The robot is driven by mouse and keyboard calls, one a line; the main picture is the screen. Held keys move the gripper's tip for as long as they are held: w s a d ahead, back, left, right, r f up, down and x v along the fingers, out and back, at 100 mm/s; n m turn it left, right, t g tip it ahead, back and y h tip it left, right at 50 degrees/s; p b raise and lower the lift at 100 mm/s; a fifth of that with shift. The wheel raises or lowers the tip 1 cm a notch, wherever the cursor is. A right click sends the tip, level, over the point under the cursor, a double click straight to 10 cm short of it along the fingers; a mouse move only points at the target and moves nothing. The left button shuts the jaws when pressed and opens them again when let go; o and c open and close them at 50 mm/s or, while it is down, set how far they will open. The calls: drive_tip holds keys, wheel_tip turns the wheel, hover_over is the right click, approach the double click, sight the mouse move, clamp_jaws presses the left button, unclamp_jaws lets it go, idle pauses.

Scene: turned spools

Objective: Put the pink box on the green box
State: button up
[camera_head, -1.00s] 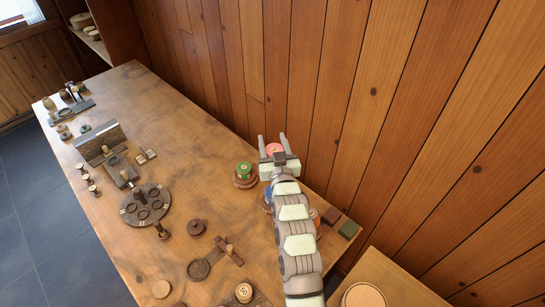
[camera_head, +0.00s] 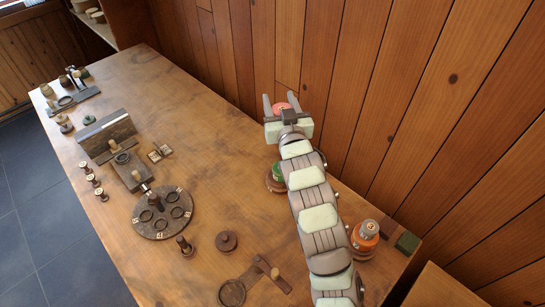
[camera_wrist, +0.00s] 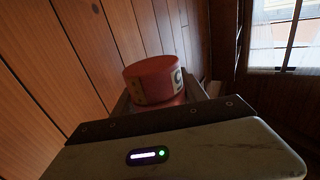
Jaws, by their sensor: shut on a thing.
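The pink box (camera_head: 280,107) is a round, drum-like piece held between the fingers of my gripper (camera_head: 281,103), near the wooden wall. In the wrist view the pink box (camera_wrist: 153,82) sits between the jaws with a pale label on its side. The green box (camera_head: 277,173) is round and stands on a brown base (camera_head: 273,186) on the table, partly hidden behind my arm. My gripper is farther up the picture than the green box; the two are apart.
An orange box (camera_head: 364,236) stands right of my arm, with a small dark green block (camera_head: 408,242) beyond it. A round dark tray (camera_head: 146,221) and several small turned pieces stand left. The table's middle is largely clear.

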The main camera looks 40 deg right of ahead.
drive_tip(key=shift+s+f+b, duration=0.2)
drive_tip(key=shift+f+b, duration=0.3)
drive_tip(key=shift+f, duration=8.95)
drive_tip(key=shift+f, duration=0.2)
drive_tip(key=o, duration=1.3)
drive_tip(key=shift+o, duration=0.2)
drive_tip(key=shift+r, duration=0.2)
drive_tip(key=v, duration=1.2)
drive_tip(key=shift+p, duration=0.4)
